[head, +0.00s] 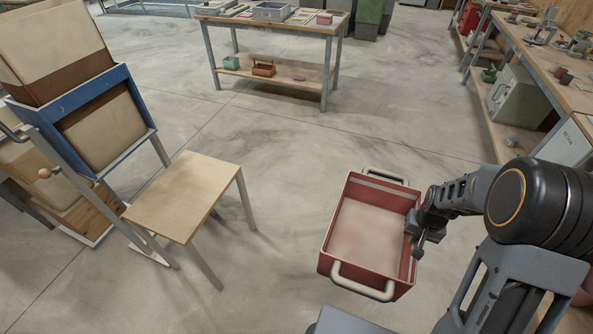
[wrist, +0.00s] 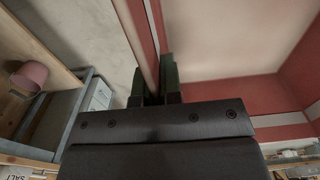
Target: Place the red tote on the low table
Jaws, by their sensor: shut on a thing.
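The red tote (head: 341,232) is an open box with cream handles at its two ends. It hangs in the air at the right of centre in the head view, and its inside looks empty. My gripper (head: 416,236) is shut on the tote's right side wall. In the wrist view my gripper (wrist: 155,88) has one dark finger on each side of the red wall (wrist: 135,25). The low table (head: 185,190) has a bare, light wooden top and stands to the left of the tote, with a gap of floor between them.
A workbench (head: 270,25) with trays stands at the back. A long bench (head: 545,65) runs along the right. The concrete floor between is clear.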

